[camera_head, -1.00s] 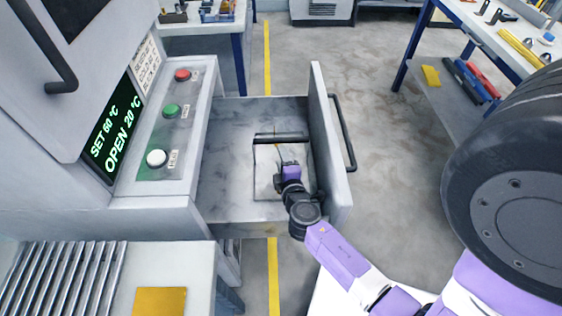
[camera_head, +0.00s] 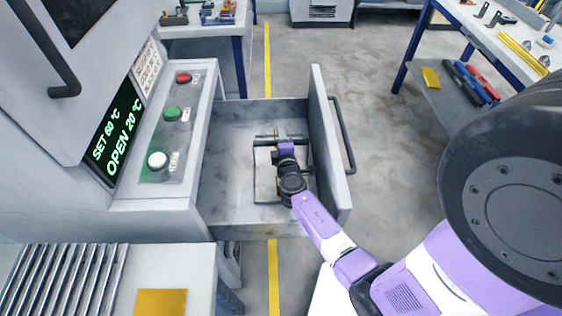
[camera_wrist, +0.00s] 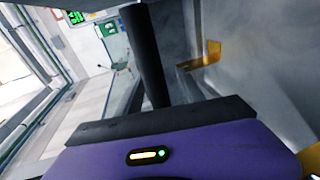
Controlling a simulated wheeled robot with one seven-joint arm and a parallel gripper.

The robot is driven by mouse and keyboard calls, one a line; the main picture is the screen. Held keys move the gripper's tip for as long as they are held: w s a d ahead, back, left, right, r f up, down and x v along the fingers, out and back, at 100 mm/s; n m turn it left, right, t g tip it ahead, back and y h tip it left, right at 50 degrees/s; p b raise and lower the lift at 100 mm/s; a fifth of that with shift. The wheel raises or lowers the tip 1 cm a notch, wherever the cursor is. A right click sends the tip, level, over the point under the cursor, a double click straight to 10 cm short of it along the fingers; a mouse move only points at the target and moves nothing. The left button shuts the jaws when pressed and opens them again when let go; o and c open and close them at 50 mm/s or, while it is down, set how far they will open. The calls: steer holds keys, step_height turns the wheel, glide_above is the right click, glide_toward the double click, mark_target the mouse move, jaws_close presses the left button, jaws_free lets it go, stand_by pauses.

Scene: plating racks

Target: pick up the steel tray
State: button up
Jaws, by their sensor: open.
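The steel tray (camera_head: 264,184) is a flat, light grey square with a dark edge. It lies in the open drawer, and my wrist and gripper cover part of it. A dark bar (camera_head: 264,136) runs across its far end, partly hidden now. My gripper (camera_head: 284,139) is open at that bar, over the tray's far half. Whether it touches the bar cannot be told. In the wrist view a dark bar (camera_wrist: 149,55) stands in front of the purple gripper body, and a gold-coloured bracket (camera_wrist: 201,55) shows to its right.
The drawer's tall front panel (camera_head: 330,150) with a dark handle (camera_head: 343,135) stands close on the right. The cabinet with buttons (camera_head: 172,112) is on the left. A slatted rack (camera_head: 60,280) and a yellow plate (camera_head: 161,302) are at lower left.

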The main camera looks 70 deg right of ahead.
jaws_close()
stand_by(1.4)
